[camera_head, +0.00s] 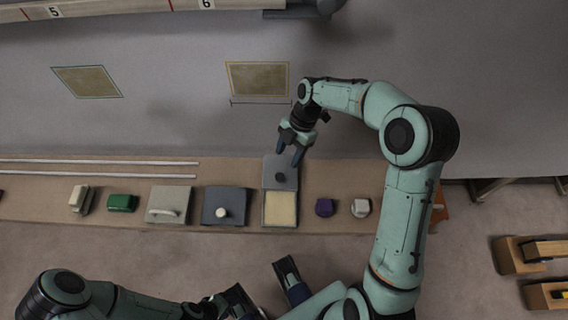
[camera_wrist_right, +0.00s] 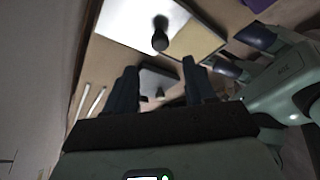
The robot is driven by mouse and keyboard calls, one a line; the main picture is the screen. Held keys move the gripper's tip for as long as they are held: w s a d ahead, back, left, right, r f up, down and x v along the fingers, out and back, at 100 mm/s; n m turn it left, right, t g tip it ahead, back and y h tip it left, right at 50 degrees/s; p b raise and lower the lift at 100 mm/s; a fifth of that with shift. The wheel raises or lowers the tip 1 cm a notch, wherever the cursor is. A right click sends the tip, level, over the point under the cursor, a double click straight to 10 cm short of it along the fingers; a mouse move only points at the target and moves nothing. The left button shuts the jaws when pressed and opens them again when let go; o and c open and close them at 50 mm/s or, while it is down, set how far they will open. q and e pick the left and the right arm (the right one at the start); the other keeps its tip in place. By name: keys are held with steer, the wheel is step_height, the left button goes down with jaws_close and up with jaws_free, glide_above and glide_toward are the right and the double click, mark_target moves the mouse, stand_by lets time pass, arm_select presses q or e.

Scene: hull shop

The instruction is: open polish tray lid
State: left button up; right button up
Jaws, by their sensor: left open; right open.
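A tray (camera_head: 281,222) on the bench has a grey lid (camera_head: 289,167) with a dark knob (camera_head: 280,177). The lid covers only the far part, and pale yellow contents show in the near part. The lid and knob also show in the right wrist view (camera_wrist_right: 126,24). I cannot tell whether this is the polish tray. My right gripper (camera_head: 291,152) is open and empty above the lid's far edge, apart from the knob. My left gripper (camera_head: 266,290) is open and empty in front of the bench, below the tray in the head view.
A dark grey lidded box (camera_head: 238,197) with a cream knob and a light box (camera_head: 169,190) with a white handle stand to the left. A green block (camera_head: 122,203) and a cream block lie further left. A purple piece (camera_head: 324,207) and a pale piece (camera_head: 360,207) lie right.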

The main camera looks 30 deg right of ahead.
steer(key=v, duration=0.5)
steer(key=shift+p, duration=0.3)
